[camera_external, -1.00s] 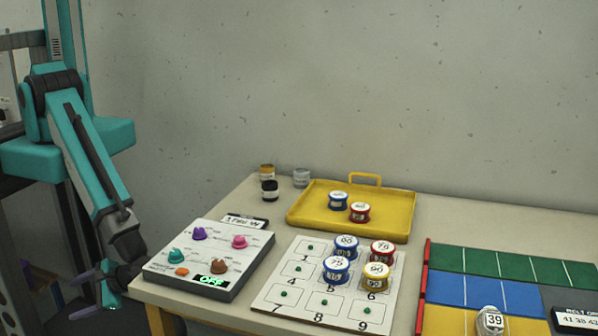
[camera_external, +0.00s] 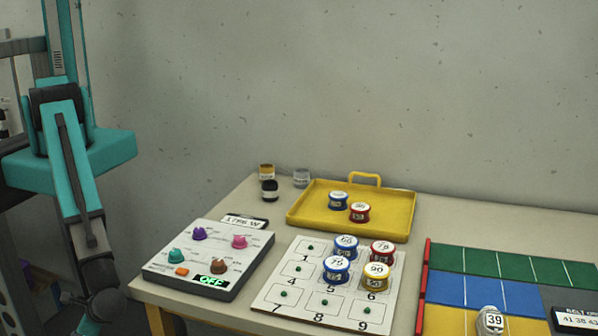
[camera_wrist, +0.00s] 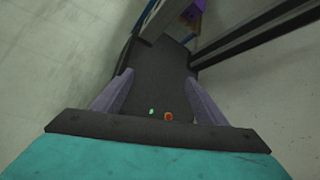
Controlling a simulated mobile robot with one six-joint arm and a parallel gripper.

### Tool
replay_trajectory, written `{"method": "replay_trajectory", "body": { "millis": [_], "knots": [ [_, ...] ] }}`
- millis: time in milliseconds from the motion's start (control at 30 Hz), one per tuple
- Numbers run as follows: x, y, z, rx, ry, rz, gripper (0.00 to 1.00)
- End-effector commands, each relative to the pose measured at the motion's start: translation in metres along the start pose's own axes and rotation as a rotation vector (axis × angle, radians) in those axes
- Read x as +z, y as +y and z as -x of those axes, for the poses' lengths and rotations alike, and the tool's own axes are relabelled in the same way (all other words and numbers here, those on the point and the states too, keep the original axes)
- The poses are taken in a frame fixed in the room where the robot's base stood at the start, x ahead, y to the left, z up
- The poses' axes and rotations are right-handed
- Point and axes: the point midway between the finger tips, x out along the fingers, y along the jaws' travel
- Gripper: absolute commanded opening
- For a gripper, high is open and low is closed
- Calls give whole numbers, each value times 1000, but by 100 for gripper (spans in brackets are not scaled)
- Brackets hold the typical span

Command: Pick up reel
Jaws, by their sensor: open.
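Several labelled reels stand on a white numbered board: a blue reel (camera_external: 346,247), a red reel (camera_external: 383,253), another blue reel (camera_external: 337,271) and a yellow reel (camera_external: 376,277). A blue reel (camera_external: 339,201) and a red reel (camera_external: 360,213) stand in the yellow tray (camera_external: 405,222). My gripper hangs at the lower left of the external view, left of the table and away from every reel; its fingertips are not clear there. In the wrist view my gripper (camera_wrist: 156,98) has its two fingers apart with nothing held between them. No reel shows in the wrist view.
A control panel (camera_external: 160,262) with coloured knobs and an "OFF" display stands at the table's left edge. Small jars (camera_external: 269,190) are behind it.

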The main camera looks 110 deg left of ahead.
Motion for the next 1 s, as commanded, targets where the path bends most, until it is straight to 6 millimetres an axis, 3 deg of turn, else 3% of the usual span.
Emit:
{"method": "replay_trajectory", "body": {
  "millis": [467, 1000],
  "knots": [
    [-47, 67, 90, 75, 179, -105, 66],
    [-70, 126, 228, 159, 416, -222, 66]
  ]
}}
